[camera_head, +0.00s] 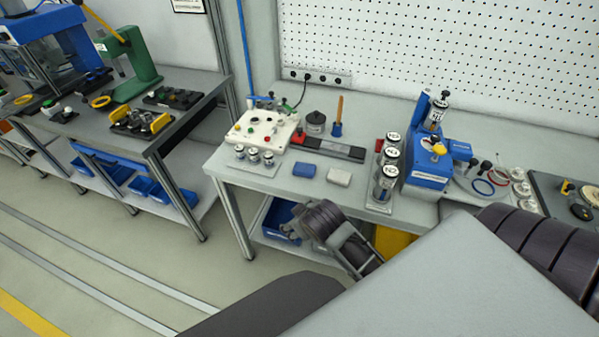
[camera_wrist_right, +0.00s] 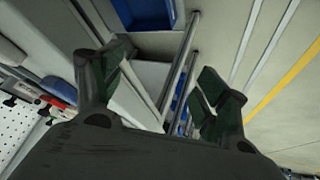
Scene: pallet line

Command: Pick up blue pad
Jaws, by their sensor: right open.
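The blue pad (camera_head: 304,169) is a small flat block lying on the grey workbench (camera_head: 225,172), near its front edge in the head view. A white pad (camera_head: 339,177) lies just to its right. My right gripper (camera_wrist_right: 160,70) is open in the right wrist view, its two dark fingers spread with nothing between them. It is apart from the blue pad, with the bench edge and floor behind it. I cannot clearly make out its fingers in the head view. My left gripper is not in view.
Behind the pads stand a white button box (camera_head: 265,131) and a dark tray with a red end (camera_head: 335,148). Labelled cylinders (camera_head: 388,165) and a blue device (camera_head: 428,168) stand to the right. Small capped jars (camera_head: 254,156) are at left. A second bench (camera_head: 185,105) stands further left.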

